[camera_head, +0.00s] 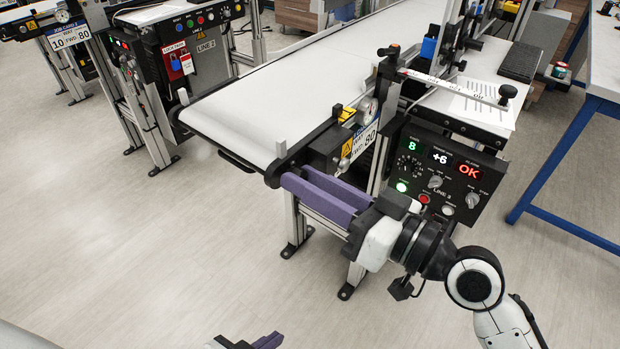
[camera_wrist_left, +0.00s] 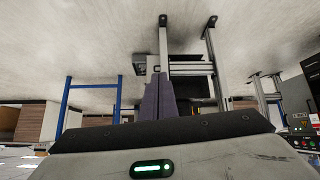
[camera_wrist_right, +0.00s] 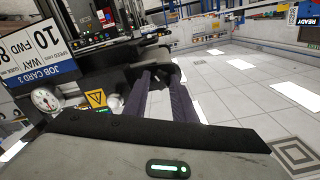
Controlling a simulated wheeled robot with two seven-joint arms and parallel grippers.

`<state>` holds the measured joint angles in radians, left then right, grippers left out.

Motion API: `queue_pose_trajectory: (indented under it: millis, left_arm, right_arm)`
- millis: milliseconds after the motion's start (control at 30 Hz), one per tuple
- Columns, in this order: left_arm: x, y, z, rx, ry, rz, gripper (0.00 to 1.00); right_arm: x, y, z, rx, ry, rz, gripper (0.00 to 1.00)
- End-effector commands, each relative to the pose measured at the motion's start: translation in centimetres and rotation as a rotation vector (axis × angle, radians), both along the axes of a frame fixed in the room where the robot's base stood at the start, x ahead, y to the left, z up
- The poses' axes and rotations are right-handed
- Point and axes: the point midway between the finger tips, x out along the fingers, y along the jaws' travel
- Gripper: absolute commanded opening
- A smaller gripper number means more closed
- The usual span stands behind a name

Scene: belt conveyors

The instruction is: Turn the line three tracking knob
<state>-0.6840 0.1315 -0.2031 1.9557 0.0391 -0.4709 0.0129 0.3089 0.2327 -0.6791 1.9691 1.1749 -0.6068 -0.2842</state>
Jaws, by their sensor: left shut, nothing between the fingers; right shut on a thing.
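The line three conveyor (camera_head: 300,90) has a white belt, and its near end carries a black end fitting. My right gripper (camera_head: 300,182) has its purple fingers at this near corner. They are a little apart and closed on a small black part, which I take to be the tracking knob (camera_wrist_right: 162,69). The fingers hide most of it, so its turn angle cannot be read. My left gripper (camera_head: 268,341) is shut and empty, low at the bottom edge of the head view. Its closed fingers (camera_wrist_left: 158,96) also show in the left wrist view.
The line three control panel (camera_head: 445,180) shows 8, +6 and a red OK, close beside my right arm. A dial gauge and the job card (camera_wrist_right: 38,50) sit near the right gripper. Line two (camera_head: 190,50) stands left; a blue-legged table (camera_head: 560,160) stands right. Floor is clear lower left.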

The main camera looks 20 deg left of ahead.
Motion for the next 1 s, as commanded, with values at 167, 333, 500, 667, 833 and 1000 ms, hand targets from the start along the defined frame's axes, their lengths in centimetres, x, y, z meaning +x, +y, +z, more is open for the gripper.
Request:
queue_pose_trajectory:
  millis: [167, 333, 500, 667, 833, 1000]
  left_arm:
    - [-0.1, 0.1, 0.7, -0.002, 0.0, 0.003, 0.0]
    - [-0.2, 0.3, 1.2, -0.001, 0.001, 0.008, 0.0]
    - [-0.6, 0.8, 1.2, 0.003, 0.015, 0.016, 0.0]
    - [-0.8, 1.0, 1.6, 0.004, 0.019, 0.018, 0.0]
    - [-0.8, 1.0, 2.2, 0.004, 0.017, 0.019, 0.0]
    - [-0.8, 1.0, 2.6, 0.004, 0.017, 0.019, 0.0]
  right_arm:
    - [0.0, 0.0, 0.2, 0.047, 0.132, -0.001, 0.02]
    - [0.0, 0.0, 0.2, 0.101, 0.282, -0.001, 0.02]
    - [0.1, -0.1, 0.2, 0.156, 0.434, -0.002, 0.02]
    - [0.1, -0.1, 0.2, 0.206, 0.57, -0.001, 0.02]
    - [0.1, 0.0, 0.1, 0.252, 0.692, -0.002, 0.02]
    - [0.1, 0.0, 0.1, 0.285, 0.783, -0.002, 0.02]
